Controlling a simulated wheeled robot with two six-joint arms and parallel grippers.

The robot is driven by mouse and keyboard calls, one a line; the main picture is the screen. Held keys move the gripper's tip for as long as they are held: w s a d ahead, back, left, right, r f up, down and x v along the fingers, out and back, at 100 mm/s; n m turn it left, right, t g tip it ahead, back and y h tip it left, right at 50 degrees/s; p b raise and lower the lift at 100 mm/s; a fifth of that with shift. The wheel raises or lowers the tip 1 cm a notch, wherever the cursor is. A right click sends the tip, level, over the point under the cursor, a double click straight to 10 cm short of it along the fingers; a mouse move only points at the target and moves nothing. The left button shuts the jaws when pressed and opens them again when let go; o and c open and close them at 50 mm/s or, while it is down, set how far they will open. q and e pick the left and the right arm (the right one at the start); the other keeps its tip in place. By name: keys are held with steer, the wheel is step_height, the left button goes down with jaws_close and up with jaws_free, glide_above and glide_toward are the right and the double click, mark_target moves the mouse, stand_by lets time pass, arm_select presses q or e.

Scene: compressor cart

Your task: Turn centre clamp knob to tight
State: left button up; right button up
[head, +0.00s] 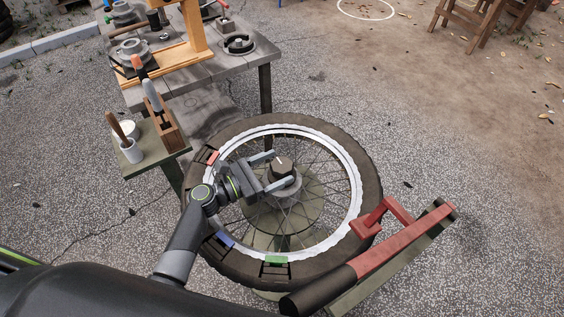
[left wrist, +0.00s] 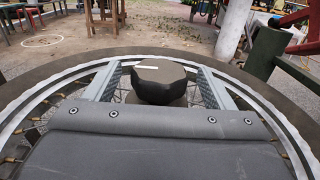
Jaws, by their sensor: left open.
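The centre clamp knob (head: 282,165) is a dark, faceted knob with a pale line on its top. It sits at the hub of a spoked wheel (head: 362,155) with a black tyre and white rim, lying flat on a stand. My left gripper (head: 274,170) is open, with one finger on each side of the knob. In the left wrist view the knob (left wrist: 159,82) stands between the two spread fingers, with gaps visible on both sides. The lower part of the knob is hidden behind the gripper body there. My right gripper is not in view.
Red, blue and green clips (head: 276,261) sit on the tyre's rim. A red lever arm (head: 400,245) stands at the wheel's right. A workbench (head: 190,98) with tools is behind, and a small side shelf (head: 150,150) holds cups. Open ground lies right.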

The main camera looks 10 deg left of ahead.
arm_select(q)
steer(key=shift+x, duration=1.25)
steer(key=c, duration=1)
steer(key=shift+f+m+g+h, duration=0.1)
steer(key=shift+m+g+h, duration=0.2)
steer(key=shift+m+g+h+b, duration=0.35)
steer(key=shift+m+g+h, duration=0.15)
steer(key=shift+g, duration=0.2)
steer(key=o, duration=1)
steer(key=shift+a, duration=0.1)
